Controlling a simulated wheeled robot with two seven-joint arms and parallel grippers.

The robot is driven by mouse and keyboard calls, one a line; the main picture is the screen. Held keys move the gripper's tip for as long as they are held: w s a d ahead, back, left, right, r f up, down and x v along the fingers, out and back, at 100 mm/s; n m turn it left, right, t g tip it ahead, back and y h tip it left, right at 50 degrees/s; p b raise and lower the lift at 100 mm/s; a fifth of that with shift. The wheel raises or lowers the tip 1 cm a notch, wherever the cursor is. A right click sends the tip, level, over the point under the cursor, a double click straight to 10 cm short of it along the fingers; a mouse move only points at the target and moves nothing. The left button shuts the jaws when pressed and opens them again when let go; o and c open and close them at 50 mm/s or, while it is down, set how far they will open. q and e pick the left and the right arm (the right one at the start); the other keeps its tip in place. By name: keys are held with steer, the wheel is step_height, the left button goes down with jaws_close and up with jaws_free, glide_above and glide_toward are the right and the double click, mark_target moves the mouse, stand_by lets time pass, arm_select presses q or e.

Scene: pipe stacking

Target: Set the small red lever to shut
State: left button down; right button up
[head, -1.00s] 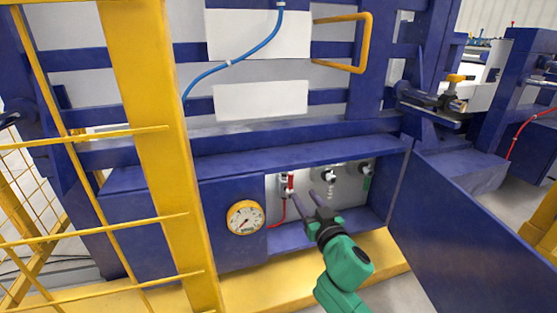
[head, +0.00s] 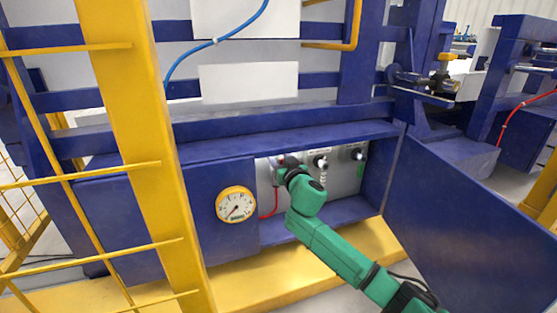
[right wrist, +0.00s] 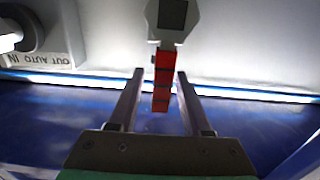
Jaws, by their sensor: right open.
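In the right wrist view the small red lever (right wrist: 162,82) extends from a grey valve body (right wrist: 172,20) on the panel, toward the bottom of the picture. My right gripper (right wrist: 160,73) is open, with one finger on each side of the lever. Gaps show between the lever and both fingers. In the head view my right gripper (head: 285,168) is inside the open cabinet at the left part of the grey panel (head: 343,180), and the gripper and wrist hide the lever there. My left gripper is not in view.
The open blue door (head: 470,215) stands at the right. A yellow post (head: 150,150) rises at the left.

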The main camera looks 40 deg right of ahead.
steer(key=shift+c, duration=0.3)
jaws_close()
stand_by(1.1)
